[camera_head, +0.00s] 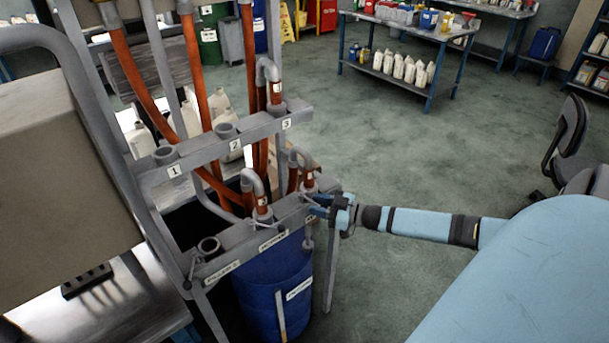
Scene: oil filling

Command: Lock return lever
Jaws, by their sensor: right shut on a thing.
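My right gripper (323,206) is at the right end of the lower grey rail (232,255), beside a grey pipe fitting. Its arm comes in from the right. It is shut on a small part at the rail's end; the fingers hide most of it, and I cannot tell whether this is the return lever. Curved grey nozzles (252,182) with orange-red hoses stand in holders on this rail. A blue drum (270,284) stands below it. My left gripper is not in view.
An upper grey rail (204,149) carries holders numbered 1 to 3. A beige box (62,165) stands at left. A blue-framed table (402,72) with white bottles stands at the back. A dark chair (572,135) is at right. The middle floor is clear.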

